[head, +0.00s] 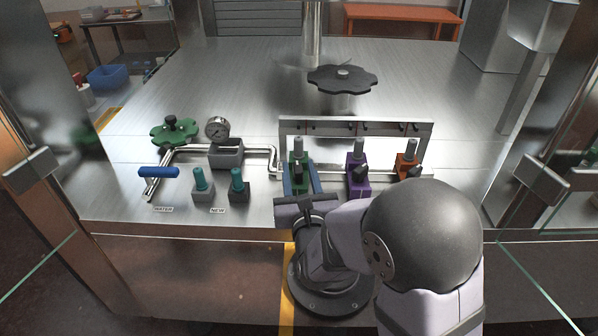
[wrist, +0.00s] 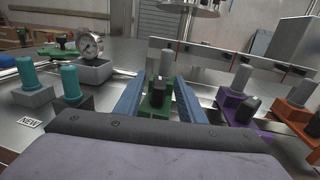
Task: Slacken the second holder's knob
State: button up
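Three holders stand in a row along a metal rail: a green one (head: 298,158), a purple one (head: 357,160) and an orange one (head: 406,163). Each has a grey cylinder upright in it and a black knob on its near side. The purple holder, in the middle, has its knob (head: 360,175) clear of me; it also shows at the right in the wrist view (wrist: 232,103). My gripper (wrist: 159,86) is open, its blue fingers apart on either side of the green holder's black knob (wrist: 159,88). Gaps show between knob and fingers.
A low metal frame (head: 356,125) stands behind the holders. Left are two teal-topped cylinders in blocks (head: 203,190), a pressure gauge (head: 217,129), a blue-handled pipe (head: 158,172) and a green handwheel (head: 174,131). A black lobed disc (head: 342,80) stands behind. The far bench is mostly clear.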

aim_at(299, 174)
jog(key=shift+s, duration=0.1)
jog(key=shift+s+d+f+b, duration=0.15)
jog(key=shift+s+b, duration=0.4)
jog(key=shift+s, duration=0.55)
jog(key=b, duration=0.3)
jog(key=shift+s+d+f+b, duration=0.1)
jog(key=shift+d+b, duration=0.05)
jog(key=shift+b, duration=0.15)
jog(key=shift+s+b, duration=0.1)
jog(key=shift+b, duration=0.55)
jog(key=s+b, duration=0.2)
jog(key=b, duration=0.4)
jog(key=shift+d, duration=0.1)
jog(key=shift+s+r, duration=0.25)
jog(key=shift+s, duration=0.2)
jog(key=shift+s+d, duration=0.15)
jog(key=shift+s, duration=0.6)
